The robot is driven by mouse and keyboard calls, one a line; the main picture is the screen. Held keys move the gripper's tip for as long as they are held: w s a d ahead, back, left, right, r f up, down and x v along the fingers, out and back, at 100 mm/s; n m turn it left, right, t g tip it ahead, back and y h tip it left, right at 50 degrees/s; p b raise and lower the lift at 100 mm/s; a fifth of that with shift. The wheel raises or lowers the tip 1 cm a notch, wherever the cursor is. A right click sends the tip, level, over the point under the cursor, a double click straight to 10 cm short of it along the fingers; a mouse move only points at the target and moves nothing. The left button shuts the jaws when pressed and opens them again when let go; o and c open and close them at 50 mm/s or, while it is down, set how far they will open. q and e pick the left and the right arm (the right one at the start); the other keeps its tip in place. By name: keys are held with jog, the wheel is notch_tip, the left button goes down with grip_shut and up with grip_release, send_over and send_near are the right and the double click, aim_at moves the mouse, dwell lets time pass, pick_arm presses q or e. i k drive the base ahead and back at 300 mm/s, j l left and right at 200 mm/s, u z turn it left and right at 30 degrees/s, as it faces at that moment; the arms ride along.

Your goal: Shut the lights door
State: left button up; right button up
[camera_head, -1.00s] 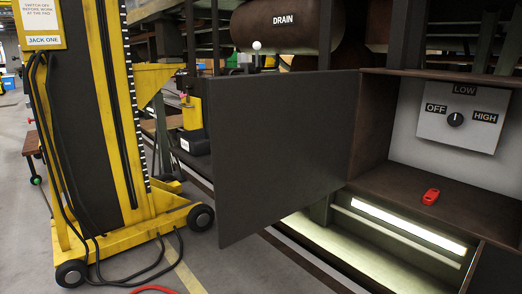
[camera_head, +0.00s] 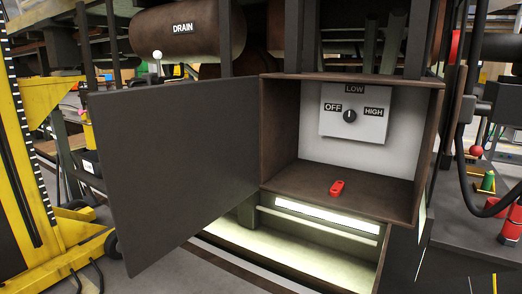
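The lights door (camera_head: 175,165) is a flat dark grey panel. It stands wide open, swung out to the left from the left edge of a brown open box (camera_head: 350,192). Inside the box, a light grey switch panel (camera_head: 335,123) carries a black knob (camera_head: 349,116) with OFF, LOW and HIGH labels. A small red object (camera_head: 337,188) lies on the box floor. Neither of my grippers shows in the view.
A yellow jack (camera_head: 50,190) stands at the left, behind the door's outer edge. A tank marked DRAIN (camera_head: 190,35) and a white-knobbed lever (camera_head: 157,58) are above the door. A lit strip (camera_head: 325,218) glows below the box. A dark bench with coloured parts (camera_head: 485,225) is at the right.

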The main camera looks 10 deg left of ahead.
aim_at(175, 158)
jog(key=i+j+z, duration=0.15)
jog(key=j+z, duration=0.25)
jog(key=i+j+z, duration=0.1)
jog(key=j+z, duration=0.7)
jog(key=j, duration=0.2)
jog(key=j+z, duration=0.15)
jog(key=j, duration=1.3)
